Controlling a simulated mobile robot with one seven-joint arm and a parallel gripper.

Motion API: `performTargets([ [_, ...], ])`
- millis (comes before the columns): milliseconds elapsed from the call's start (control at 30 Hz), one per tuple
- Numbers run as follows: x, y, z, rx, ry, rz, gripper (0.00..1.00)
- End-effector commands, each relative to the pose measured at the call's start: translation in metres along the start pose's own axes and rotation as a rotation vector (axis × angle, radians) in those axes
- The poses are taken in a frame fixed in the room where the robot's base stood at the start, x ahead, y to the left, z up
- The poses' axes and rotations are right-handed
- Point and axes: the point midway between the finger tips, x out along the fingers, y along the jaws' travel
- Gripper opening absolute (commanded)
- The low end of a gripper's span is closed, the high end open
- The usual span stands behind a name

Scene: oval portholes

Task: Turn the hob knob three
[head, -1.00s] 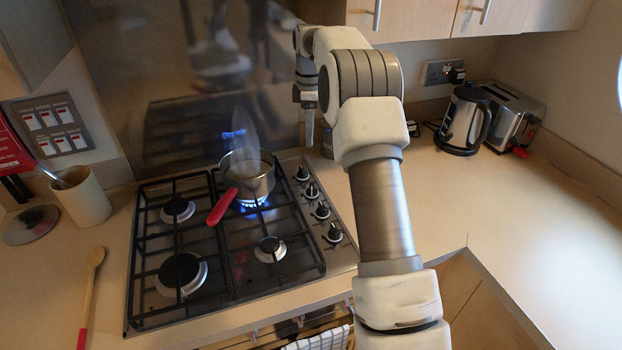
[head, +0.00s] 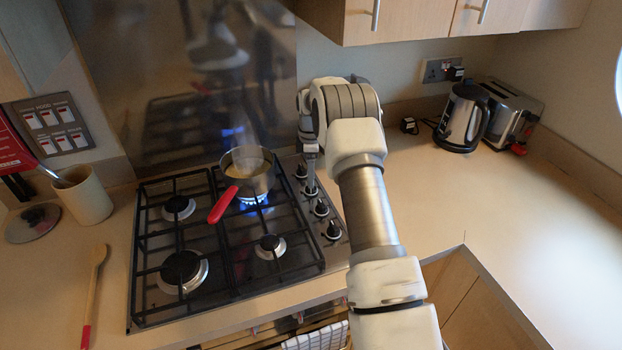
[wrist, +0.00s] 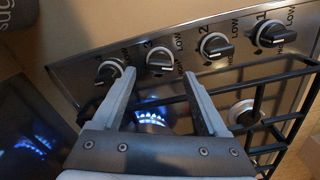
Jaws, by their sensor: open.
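Hob knob three (wrist: 160,60) is a black knob with a silver collar, second from the left in the wrist view's row, with a "3" printed by it. In the head view it is the second knob from the back (head: 311,190), partly covered by my gripper. My gripper (wrist: 158,76) is open and empty. Its fingertips lie either side of knob three in the picture, a little below it. I cannot tell whether they touch it. In the head view my gripper (head: 311,172) points down over the knob row.
Neighbouring knobs (wrist: 110,71) and (wrist: 215,46) stand close on both sides. A steaming pan (head: 250,180) with a red handle sits over a lit blue flame (head: 252,201), left of the knobs. Black pan grates (head: 205,240) cover the hob. Kettle (head: 462,118) and toaster (head: 512,115) stand back right.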

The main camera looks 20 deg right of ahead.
Motion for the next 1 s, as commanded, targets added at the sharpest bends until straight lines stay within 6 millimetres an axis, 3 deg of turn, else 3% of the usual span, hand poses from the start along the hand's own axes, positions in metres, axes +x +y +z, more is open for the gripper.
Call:
performTargets([
  [200,0.027,0.000,0.000,-0.001,-0.001,-0.001,0.76],
  [567,0.033,0.000,0.000,0.000,0.000,0.001,0.76],
  [667,0.033,0.000,0.000,0.000,0.000,0.001,0.62],
  [1000,0.032,0.000,0.000,0.000,0.000,0.001,0.01],
])
